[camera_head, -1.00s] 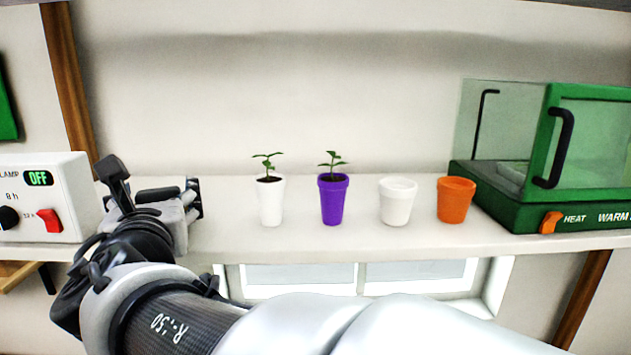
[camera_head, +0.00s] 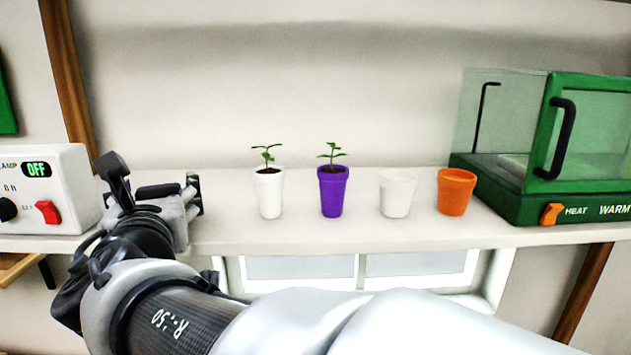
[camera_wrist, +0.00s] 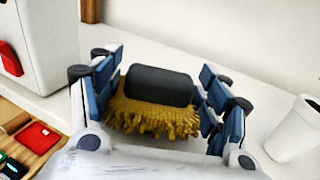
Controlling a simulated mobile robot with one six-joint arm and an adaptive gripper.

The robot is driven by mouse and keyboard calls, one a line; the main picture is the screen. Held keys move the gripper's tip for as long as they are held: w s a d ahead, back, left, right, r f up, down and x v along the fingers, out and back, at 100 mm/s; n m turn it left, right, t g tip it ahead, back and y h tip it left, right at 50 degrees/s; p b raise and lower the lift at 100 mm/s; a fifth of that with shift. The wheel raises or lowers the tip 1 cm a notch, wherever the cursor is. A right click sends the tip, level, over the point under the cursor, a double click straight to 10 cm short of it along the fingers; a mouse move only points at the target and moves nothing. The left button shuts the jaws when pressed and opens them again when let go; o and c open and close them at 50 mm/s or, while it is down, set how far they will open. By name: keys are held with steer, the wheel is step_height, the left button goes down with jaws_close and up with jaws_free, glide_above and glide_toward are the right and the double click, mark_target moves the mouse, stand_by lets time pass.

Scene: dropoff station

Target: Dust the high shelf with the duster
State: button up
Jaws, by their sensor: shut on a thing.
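The duster (camera_wrist: 155,115) shows in the wrist view, with a dark block-like top and a yellow fringe below. My gripper (camera_wrist: 158,92) has its blue-padded fingers on either side of it and is shut on it. The high shelf (camera_head: 300,236) is a long white board along the wall. In the head view my gripper (camera_head: 168,200) is over the left part of the shelf, right of the control box. The duster's fringe is hidden there. I cannot tell whether the fringe touches the shelf.
A white pot with a seedling (camera_head: 269,192), a purple pot with a seedling (camera_head: 332,192), an empty white pot (camera_head: 396,195) and an orange pot (camera_head: 456,192) stand in a row. A white control box (camera_head: 50,185) is at left, a green glass-fronted warmer (camera_head: 545,205) at right.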

steer(key=shift+f+b, duration=0.75)
steer(key=shift+s, duration=0.1)
steer(key=shift+s+d, duration=0.1)
steer(key=shift+s, duration=0.6)
steer(key=shift+w+f+b, duration=0.1)
steer(key=shift+w+b, duration=0.4)
steer(key=shift+w, duration=1)
steer(key=shift+s, duration=1.5)
steer(key=shift+w, duration=0.15)
